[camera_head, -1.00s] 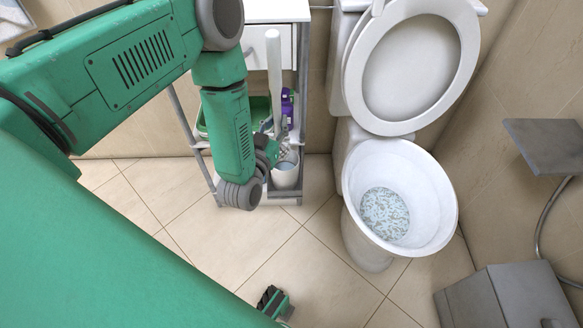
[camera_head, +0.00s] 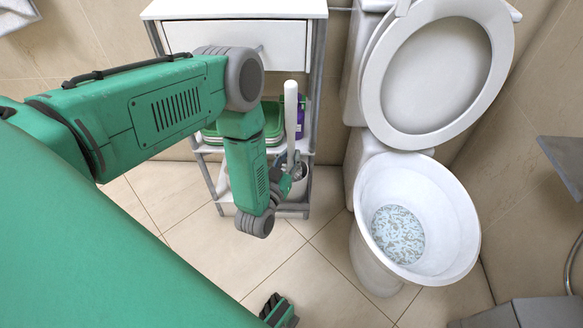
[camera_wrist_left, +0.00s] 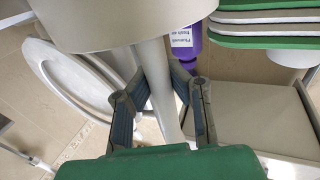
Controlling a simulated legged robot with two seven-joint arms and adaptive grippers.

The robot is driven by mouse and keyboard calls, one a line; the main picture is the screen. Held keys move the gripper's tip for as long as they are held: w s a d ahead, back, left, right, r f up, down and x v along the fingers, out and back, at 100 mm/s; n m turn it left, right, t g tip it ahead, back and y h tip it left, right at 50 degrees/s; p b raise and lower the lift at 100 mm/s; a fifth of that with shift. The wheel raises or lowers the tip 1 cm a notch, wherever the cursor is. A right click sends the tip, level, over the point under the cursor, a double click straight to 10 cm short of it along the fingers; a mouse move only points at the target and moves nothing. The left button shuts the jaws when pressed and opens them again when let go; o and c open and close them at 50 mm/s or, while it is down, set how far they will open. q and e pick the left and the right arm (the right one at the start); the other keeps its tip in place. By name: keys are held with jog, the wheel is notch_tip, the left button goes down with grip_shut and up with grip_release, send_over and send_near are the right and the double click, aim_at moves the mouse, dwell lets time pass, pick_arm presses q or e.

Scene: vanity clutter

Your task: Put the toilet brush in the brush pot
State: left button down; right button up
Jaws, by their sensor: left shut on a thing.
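My left gripper (camera_head: 288,172) is shut on the toilet brush (camera_head: 291,108), gripping its pale handle. The handle stands roughly upright, its top above the gripper. The white brush pot (camera_head: 301,184) stands low on the shelf unit, right behind the gripper and partly hidden by it. The brush's lower end is hidden at the pot's mouth, so I cannot tell how deep it sits. In the left wrist view the fingers (camera_wrist_left: 166,108) close around the handle (camera_wrist_left: 160,88); a large pale rounded shape fills the top.
The shelf unit (camera_head: 238,38) has a white drawer above, with green baskets (camera_head: 271,122) and a purple bottle (camera_head: 301,116) below. The toilet (camera_head: 415,215) stands close on the right with its lid up. Tiled floor (camera_head: 330,270) is clear in front.

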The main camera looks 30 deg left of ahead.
aim_at(291, 167)
pick_arm(q)
jog(key=f, duration=0.1)
jog(key=f+b, duration=0.1)
jog(key=f, duration=0.1)
jog(key=f+b, duration=0.1)
jog(key=shift+d+f, duration=0.15)
jog(key=shift+d, duration=0.1)
jog(key=c, duration=1.6)
grip_release()
jog(key=shift+a, duration=0.1)
